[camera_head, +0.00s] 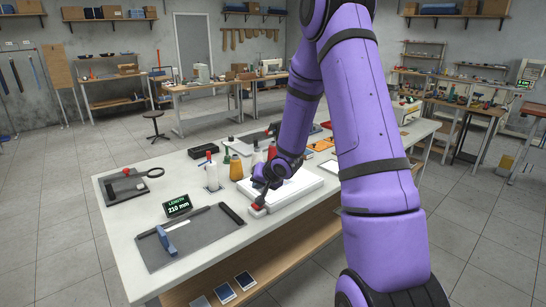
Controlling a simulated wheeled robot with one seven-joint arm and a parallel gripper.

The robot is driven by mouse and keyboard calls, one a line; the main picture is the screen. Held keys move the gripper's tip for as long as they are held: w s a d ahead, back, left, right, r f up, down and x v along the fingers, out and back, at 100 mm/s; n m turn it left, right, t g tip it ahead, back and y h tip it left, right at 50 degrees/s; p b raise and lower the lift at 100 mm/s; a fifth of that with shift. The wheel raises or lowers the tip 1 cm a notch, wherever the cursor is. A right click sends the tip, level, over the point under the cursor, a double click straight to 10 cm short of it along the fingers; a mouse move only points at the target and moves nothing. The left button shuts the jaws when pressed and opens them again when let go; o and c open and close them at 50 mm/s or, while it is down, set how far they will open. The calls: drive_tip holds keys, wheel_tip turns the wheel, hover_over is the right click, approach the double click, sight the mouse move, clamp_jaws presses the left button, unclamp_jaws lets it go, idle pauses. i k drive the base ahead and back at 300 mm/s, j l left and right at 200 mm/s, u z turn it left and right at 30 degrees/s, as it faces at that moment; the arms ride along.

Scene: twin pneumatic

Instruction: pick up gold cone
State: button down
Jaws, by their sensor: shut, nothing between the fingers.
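The gold cone (236,168) stands upright on the white table, left of centre among several thread-like cones. My purple arm reaches down from the upper right. My gripper (261,200) is at its end, low over the table, in front of and to the right of the gold cone and apart from it. The gripper is small and dark here; it is shut and empty. A small red-topped object with a pale base (257,211) is just below the fingertips; I cannot tell whether they touch.
A white cone (212,175) stands left of the gold one. A red cone (272,151) stands behind my wrist. A white slab (296,188) lies right of my gripper. A grey mat (192,238) with tools and a length display (177,205) fill the front left.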

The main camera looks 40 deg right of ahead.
sight(237, 173)
drive_tip(key=i+l, duration=0.15)
drive_tip(key=i, duration=0.25)
drive_tip(key=i+l, duration=0.15)
drive_tip(key=i, duration=0.3)
